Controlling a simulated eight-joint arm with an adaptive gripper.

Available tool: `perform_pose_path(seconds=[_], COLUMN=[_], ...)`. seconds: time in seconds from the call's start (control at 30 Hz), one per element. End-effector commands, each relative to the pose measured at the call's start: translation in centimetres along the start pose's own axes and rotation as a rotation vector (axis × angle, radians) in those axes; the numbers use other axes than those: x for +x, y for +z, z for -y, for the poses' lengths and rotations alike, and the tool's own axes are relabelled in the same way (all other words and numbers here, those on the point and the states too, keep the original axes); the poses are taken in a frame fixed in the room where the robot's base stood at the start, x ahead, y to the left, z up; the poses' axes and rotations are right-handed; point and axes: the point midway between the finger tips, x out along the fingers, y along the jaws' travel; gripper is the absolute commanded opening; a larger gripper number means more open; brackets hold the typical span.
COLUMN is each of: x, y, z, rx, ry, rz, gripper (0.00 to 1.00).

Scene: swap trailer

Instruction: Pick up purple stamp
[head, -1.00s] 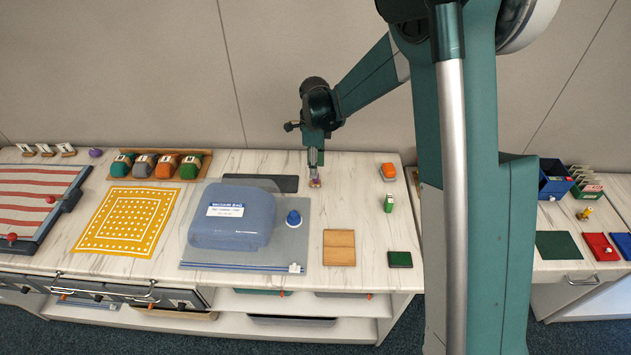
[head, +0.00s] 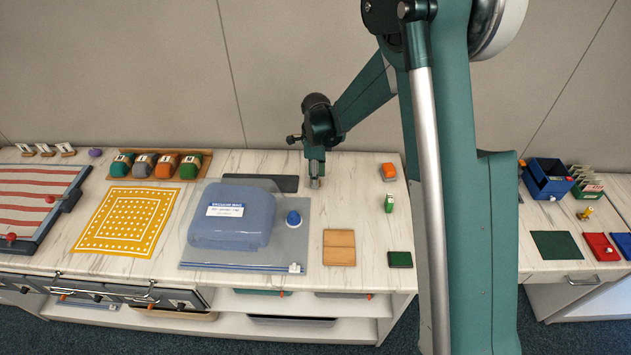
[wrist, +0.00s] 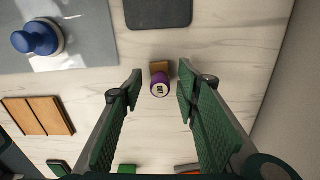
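The purple stamp (wrist: 159,87) shows in the wrist view, with a round purple top bearing a pale label and a tan block at its base. It stands on the pale marbled counter. My gripper (wrist: 159,75) is open, with one green padded finger on each side of the stamp and a visible gap to each. In the head view my gripper (head: 315,184) points down at the counter and mostly hides the stamp.
A dark mat (head: 262,182) lies to the left of my gripper. Orange (head: 388,171) and green (head: 389,204) items stand to the right. The wall rises behind the counter.

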Motion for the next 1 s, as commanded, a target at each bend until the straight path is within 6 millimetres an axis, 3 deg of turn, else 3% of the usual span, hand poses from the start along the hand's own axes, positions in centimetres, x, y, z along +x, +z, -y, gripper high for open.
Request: perform_pose_path(seconds=[0.5, 0.73, 1.0], x=[0.03, 0.03, 0.02], y=[0.02, 0.02, 0.02], z=[0.02, 0.02, 0.03], rx=[0.000, 0.000, 0.000], ry=[0.000, 0.000, 0.000], rz=[0.000, 0.000, 0.000], gripper=[0.32, 0.04, 0.02])
